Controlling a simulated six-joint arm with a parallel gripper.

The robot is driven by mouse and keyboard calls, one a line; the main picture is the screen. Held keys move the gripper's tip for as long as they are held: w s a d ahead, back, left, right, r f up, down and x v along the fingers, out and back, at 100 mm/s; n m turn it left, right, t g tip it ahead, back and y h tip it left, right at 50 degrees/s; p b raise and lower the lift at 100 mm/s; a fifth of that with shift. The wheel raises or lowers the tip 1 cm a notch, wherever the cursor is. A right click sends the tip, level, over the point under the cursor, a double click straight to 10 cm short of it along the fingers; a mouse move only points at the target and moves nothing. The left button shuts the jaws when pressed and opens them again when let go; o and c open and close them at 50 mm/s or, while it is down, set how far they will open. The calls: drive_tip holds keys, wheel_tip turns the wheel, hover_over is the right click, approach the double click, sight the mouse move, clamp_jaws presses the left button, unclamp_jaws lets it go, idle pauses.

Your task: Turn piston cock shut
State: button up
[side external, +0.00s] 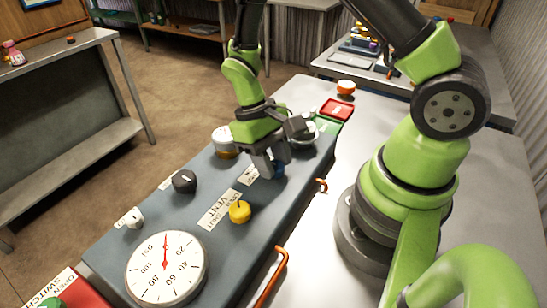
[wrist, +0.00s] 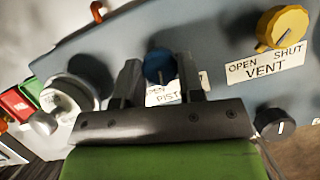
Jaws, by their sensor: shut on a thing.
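The piston cock is a blue knob (wrist: 160,64) on the grey-blue panel. A white label (wrist: 165,94) beside it reads PISTON in part, with the rest hidden by my gripper. My gripper (wrist: 161,76) is shut on the blue knob, with one finger on each side of it. In the side view my gripper (side external: 270,165) reaches down to the panel, and only a bit of the blue knob (side external: 280,171) shows. The knob's exact pointing direction is hard to tell.
A yellow VENT knob (side external: 240,211) with an OPEN/SHUT label, a black knob (side external: 184,181), a white knob (side external: 133,217) and a pressure gauge (side external: 167,268) share the panel. Orange handles (side external: 271,277) line its edge. Red and green blocks (side external: 336,110) stand at the far end.

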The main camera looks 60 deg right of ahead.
drive_tip(key=n+h, duration=0.1)
drive_tip(key=n, duration=0.1)
drive_tip(key=n+h, duration=0.1)
drive_tip(key=n, duration=0.2)
drive_tip(key=shift+a+n, duration=0.15)
drive_tip(key=shift+n, duration=0.15)
drive_tip(key=n+h, duration=0.1)
drive_tip(key=n, duration=0.1)
drive_tip(key=n+t, duration=0.1)
drive_tip(key=n, duration=0.2)
drive_tip(key=shift+a+h, duration=0.1)
drive_tip(key=shift+h, duration=0.3)
drive_tip(key=shift+n, duration=0.4)
drive_tip(key=o, duration=0.9)
drive_tip(key=shift+t, duration=0.3)
drive_tip(key=v, duration=1)
drive_tip(key=shift+a, duration=0.1)
